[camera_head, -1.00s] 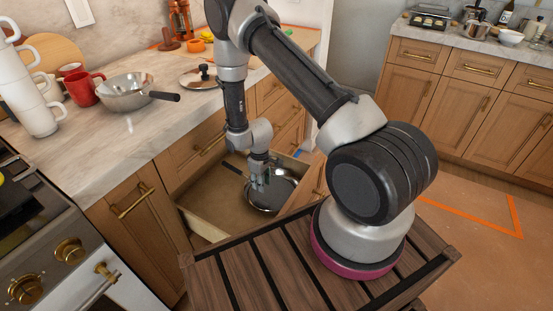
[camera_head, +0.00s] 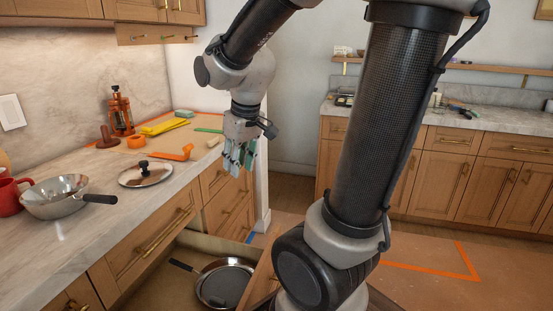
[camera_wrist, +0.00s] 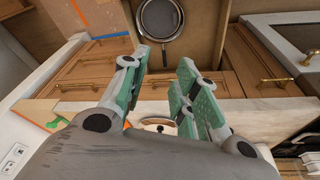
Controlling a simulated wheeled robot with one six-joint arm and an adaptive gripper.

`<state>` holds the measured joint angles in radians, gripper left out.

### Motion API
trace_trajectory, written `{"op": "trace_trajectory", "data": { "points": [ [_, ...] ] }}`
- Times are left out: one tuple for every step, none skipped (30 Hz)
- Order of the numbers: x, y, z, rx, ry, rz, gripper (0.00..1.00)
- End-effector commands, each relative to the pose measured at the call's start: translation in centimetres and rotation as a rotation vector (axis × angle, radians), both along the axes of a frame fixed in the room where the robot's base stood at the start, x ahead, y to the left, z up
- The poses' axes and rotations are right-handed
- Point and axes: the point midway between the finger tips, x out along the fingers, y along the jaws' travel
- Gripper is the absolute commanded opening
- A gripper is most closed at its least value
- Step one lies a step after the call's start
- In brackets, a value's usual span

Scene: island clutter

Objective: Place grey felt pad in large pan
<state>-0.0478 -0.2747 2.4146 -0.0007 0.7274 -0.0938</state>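A large pan (camera_head: 243,268) with a dark handle lies in the open drawer, low in the head view. A round dark grey patch, which looks like the grey felt pad (camera_head: 226,288), lies flat inside it. The wrist view also shows the pan (camera_wrist: 179,27) at the top, with the grey disc (camera_wrist: 159,18) within its rim.
The open drawer (camera_head: 158,291) extends below the counter. A steel pan (camera_head: 50,206), a lid (camera_head: 146,177), a red mug (camera_head: 8,197), an orange lantern (camera_head: 121,112) and orange and yellow items stand on the counter. Floor shows at the right.

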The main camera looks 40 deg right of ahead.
Motion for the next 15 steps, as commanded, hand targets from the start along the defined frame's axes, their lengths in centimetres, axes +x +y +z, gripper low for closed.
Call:
{"op": "trace_trajectory", "data": {
  "points": [
    [-2.2, -0.4, 1.6, 0.006, -0.029, -0.025, 0.30],
    [-3.6, -0.6, 2.3, 0.009, -0.038, -0.038, 0.30],
    [-5.2, -0.8, 3.1, 0.014, -0.050, -0.058, 0.30],
    [-6.4, -0.9, 3.5, 0.017, -0.058, -0.071, 0.30],
    [-7.5, -1.1, 3.9, 0.020, -0.065, -0.081, 0.30],
    [-8.8, -1.2, 4.2, 0.023, -0.074, -0.096, 0.30],
    [-9.7, -1.3, 4.4, 0.027, -0.080, -0.105, 0.30],
    [-10.4, -1.3, 4.6, 0.029, -0.085, -0.113, 0.30],
    [-11.3, -1.4, 4.7, 0.031, -0.090, -0.121, 0.30],
    [-11.8, -1.4, 4.7, 0.032, -0.093, -0.127, 0.30],
    [-12.2, -1.5, 4.8, 0.033, -0.095, -0.132, 0.30],
    [-12.6, -1.5, 4.8, 0.034, -0.098, -0.137, 0.30],
    [-12.8, -1.5, 4.8, 0.035, -0.099, -0.139, 0.30],
    [-12.9, -1.5, 4.8, 0.035, -0.099, -0.141, 0.30],
    [-13.0, -1.5, 4.8, 0.036, -0.099, -0.142, 0.30]
  ]
}}
